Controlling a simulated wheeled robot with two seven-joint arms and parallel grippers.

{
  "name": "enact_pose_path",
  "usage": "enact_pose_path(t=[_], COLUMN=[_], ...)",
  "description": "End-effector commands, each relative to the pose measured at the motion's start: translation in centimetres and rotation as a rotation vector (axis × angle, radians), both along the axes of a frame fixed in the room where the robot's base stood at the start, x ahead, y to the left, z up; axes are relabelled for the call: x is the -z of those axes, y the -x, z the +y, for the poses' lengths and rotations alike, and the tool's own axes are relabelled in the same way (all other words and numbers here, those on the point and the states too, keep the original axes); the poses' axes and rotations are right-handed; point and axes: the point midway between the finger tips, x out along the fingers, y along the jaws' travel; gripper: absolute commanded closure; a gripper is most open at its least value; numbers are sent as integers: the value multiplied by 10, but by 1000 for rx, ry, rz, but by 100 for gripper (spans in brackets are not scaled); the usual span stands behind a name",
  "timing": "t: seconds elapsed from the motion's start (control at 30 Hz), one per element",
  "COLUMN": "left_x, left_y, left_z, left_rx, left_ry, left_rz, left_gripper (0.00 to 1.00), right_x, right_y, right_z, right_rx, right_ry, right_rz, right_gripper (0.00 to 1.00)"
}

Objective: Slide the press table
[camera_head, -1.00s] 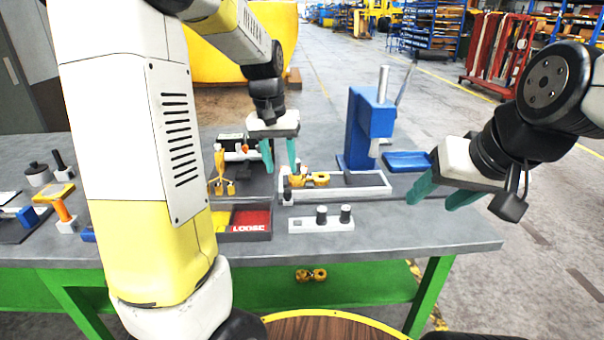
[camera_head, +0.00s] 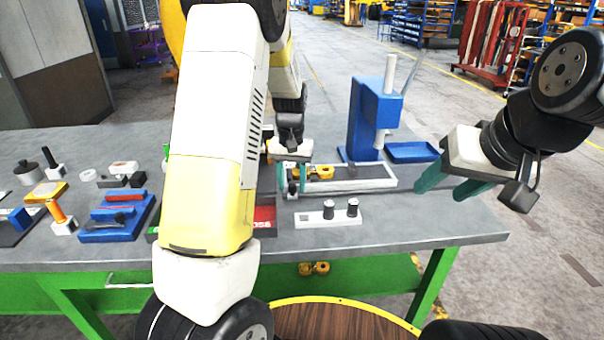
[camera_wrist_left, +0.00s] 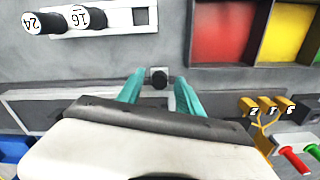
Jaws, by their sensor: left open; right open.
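The blue arbor press (camera_head: 368,118) stands at the back right of the bench. In front of it lies a long pale-framed slide (camera_head: 362,186), with a yellow casting (camera_head: 320,172) at its left part. A small dark knob (camera_head: 292,187) on a pale block is at the slide's left end; it also shows in the left wrist view (camera_wrist_left: 159,78). My left gripper (camera_head: 292,180) is open, its teal fingers on either side of the knob, contact not clear. My right gripper (camera_head: 445,188) is open and empty above the bench's right end.
A white holder (camera_head: 318,219) with two dark cylinders stands in front of the slide. Red and yellow bins (camera_wrist_left: 218,30) lie beside the knob. A blue tray (camera_head: 412,152) is right of the press. Tools crowd the bench's left; its front right is clear.

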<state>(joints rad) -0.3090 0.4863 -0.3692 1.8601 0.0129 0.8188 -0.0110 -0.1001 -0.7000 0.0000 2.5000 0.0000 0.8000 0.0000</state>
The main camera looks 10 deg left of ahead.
Motion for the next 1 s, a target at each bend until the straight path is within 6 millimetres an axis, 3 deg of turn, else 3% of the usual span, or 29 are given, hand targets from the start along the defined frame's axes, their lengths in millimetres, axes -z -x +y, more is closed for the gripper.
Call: enact_pose_path(t=[0.23, 0.47, 1.0], left_x=[1, 1, 1], left_y=[0, 0, 0], left_z=[0, 0, 0], left_rx=[0, 0, 0], left_ry=[0, 0, 0], left_rz=[0, 0, 1], left_gripper=[57, 100, 100], right_x=[0, 0, 0], right_y=[0, 0, 0], right_z=[0, 0, 0], right_rx=[0, 0, 0], right_ry=[0, 0, 0], right_rz=[0, 0, 0], right_gripper=[47, 47, 47])
